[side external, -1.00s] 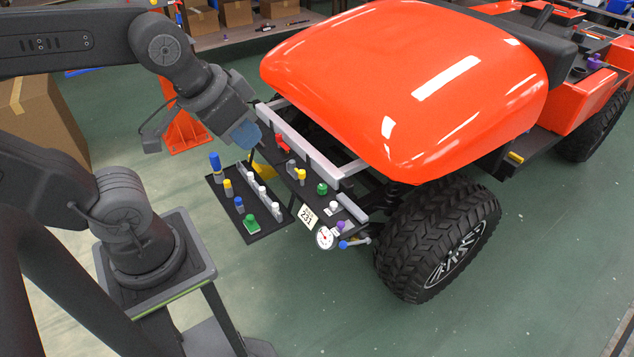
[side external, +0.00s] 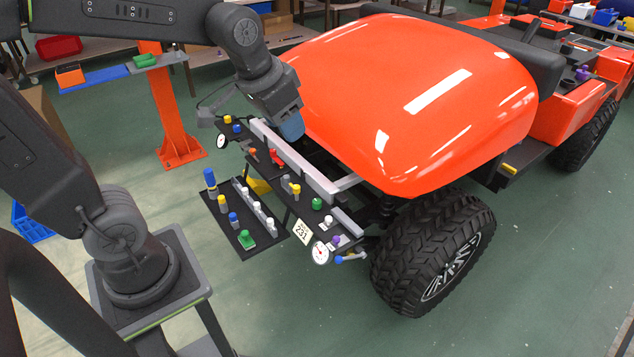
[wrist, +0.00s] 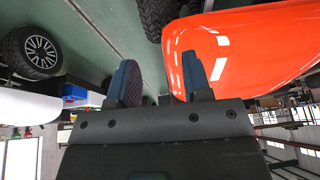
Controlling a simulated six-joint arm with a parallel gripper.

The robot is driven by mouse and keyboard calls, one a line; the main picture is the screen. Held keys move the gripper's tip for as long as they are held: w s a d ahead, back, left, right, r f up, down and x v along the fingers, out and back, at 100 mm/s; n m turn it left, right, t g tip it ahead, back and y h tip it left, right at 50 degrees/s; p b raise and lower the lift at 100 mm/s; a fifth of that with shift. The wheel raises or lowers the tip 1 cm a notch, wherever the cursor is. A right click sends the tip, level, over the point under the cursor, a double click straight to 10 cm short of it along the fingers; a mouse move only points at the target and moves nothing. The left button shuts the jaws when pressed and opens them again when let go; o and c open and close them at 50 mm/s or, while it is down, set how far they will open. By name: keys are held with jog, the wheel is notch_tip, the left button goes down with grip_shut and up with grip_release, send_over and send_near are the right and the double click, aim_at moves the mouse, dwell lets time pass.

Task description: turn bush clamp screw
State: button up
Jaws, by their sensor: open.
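My gripper (side external: 291,127) is above the silver cross bar (side external: 292,160) at the front of the orange cart, close to the hood's front left edge. In the wrist view my gripper (wrist: 160,84) has its two blue-tipped fingers apart, with nothing between them. Below and in front of the bar, a dark front panel (side external: 300,208) carries red, yellow, green, white and purple knobs and clamps. I cannot tell which of these is the bush clamp screw.
The orange hood (side external: 400,90) is right beside my gripper; it also fills the right of the wrist view (wrist: 250,50). A lower black tray (side external: 222,222) holds several coloured pegs. Gauges sit at both panel ends, and a tyre (side external: 435,255) stands at right. Green floor is free in front.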

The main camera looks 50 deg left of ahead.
jog(key=shift+o, duration=0.4)
jog(key=w+a+f+g, duration=0.1)
jog(key=w+a+f, duration=0.3)
jog(key=w, duration=0.5)
jog(key=shift+w+a+f, duration=0.15)
jog(key=shift+w+a, duration=0.05)
jog(key=shift+w, duration=0.05)
jog(key=g, duration=0.3)
send_over(317, 201)
notch_tip(317, 201, down, 32)
jog(key=shift+r, duration=0.1)
notch_tip(317, 201, down, 9)
jog(key=shift+r, duration=0.1)
jog(key=shift+f, duration=0.3)
jog(key=shift+c, duration=0.3)
jog(key=c, duration=0.5)
jog(key=shift+o, duration=0.2)
jog(key=m, duration=0.3)
jog(key=shift+m, duration=0.3)
jog(key=m, duration=0.4)
jog(key=shift+m, duration=0.3)
jog(key=m, duration=0.4)
jog(key=shift+m, duration=0.3)
jog(key=m, duration=0.4)
jog(key=shift+r, duration=0.1)
jog(key=shift+o, duration=1.2)
jog(key=shift+m, duration=0.4)
jog(key=o, duration=0.5)
